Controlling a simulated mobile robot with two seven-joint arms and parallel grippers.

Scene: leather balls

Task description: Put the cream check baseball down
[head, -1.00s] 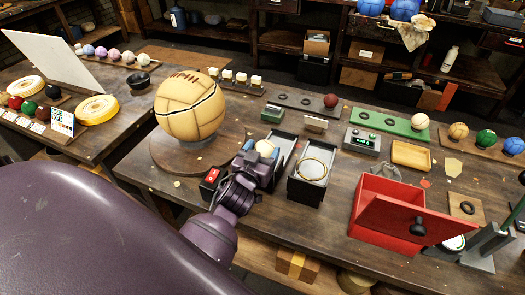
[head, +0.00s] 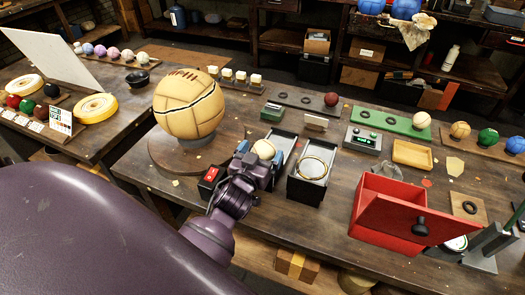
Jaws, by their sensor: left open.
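A cream ball (head: 263,149), which looks like the cream check baseball, sits at the near-left dark tray (head: 284,139). Its check pattern is too small to make out. My left gripper (head: 261,155) is open, with its blue-tipped fingers on either side of the ball. The gripper body hides the ball's underside and the near part of the tray, so I cannot tell exactly what the ball rests on. My right gripper is not in view.
A second dark tray (head: 306,184) holding a ring is just right of the gripper. A large tan ball (head: 189,104) stands on a round base to the left. A red box (head: 378,208) with a tilted front is at right. A small red device (head: 211,175) is close to my wrist.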

